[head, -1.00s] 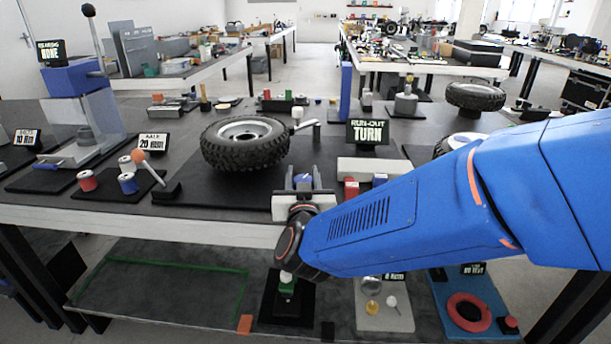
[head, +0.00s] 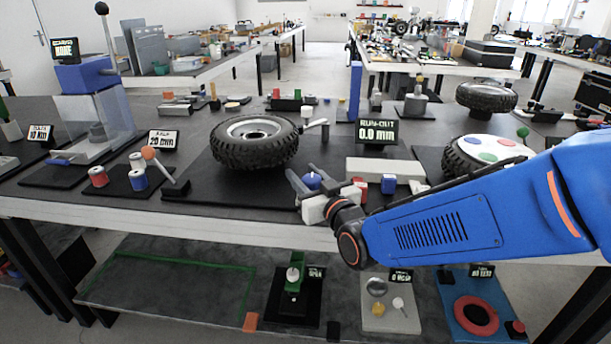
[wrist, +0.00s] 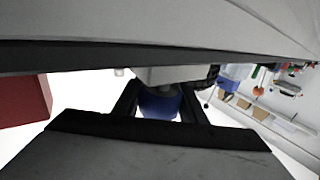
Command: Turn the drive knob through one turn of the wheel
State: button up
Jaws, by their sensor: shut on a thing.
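The blue drive knob (head: 312,181) is at the front of the dark mat, to the right of the wheel. My gripper (head: 305,178) is shut on it, with one finger on each side. In the wrist view the blue knob (wrist: 158,104) sits between the two dark fingers (wrist: 160,100), its lower part hidden by the gripper body. The wheel (head: 256,142), a black knobbly tyre on a pale rim, stands raised over the mat. The run-out sign (head: 377,132) behind reads "0.0 mm".
Red (head: 357,190) and blue (head: 388,184) blocks stand right of my gripper, before a pale bar (head: 385,168). An orange-ball lever (head: 150,154) and spools lie left. My arm crosses the right side, near a wheel with coloured discs (head: 490,150).

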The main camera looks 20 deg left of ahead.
aim_at(317, 187)
dwell(0.4)
jog(key=o, duration=1)
jog(key=shift+s, duration=0.1)
jog(key=v, duration=1.2)
